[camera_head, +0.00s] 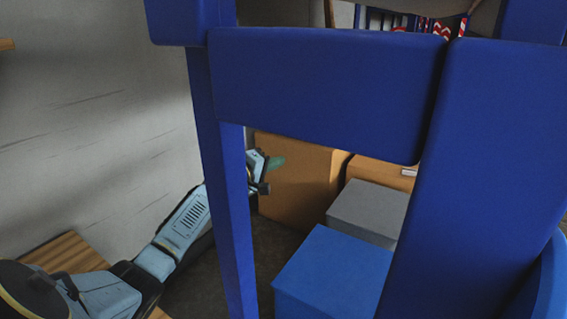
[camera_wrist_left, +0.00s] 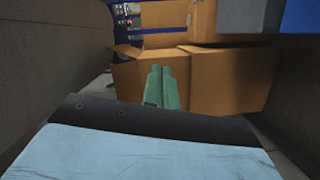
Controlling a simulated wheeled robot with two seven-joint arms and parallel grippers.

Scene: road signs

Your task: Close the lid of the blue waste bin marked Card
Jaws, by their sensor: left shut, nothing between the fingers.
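A blue box-like body (camera_head: 325,275) shows low in the head view, partly hidden by a blue post. It may be the blue waste bin; I see no Card marking or separate lid on it. A blue edge also shows at the top right of the left wrist view (camera_wrist_left: 302,16). My left gripper (camera_head: 276,162) is beyond the left blue post, up and left of the blue body and apart from it. Its green fingers lie together, shut and empty, in the left wrist view (camera_wrist_left: 162,72). My right gripper is not in view.
Large blue beams (camera_head: 325,90) cross close in front of the head camera and hide much. A grey box (camera_head: 368,210) stands behind the blue body. Brown cardboard boxes (camera_head: 298,185) stand behind my left gripper. A grey wall (camera_head: 90,130) is at left.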

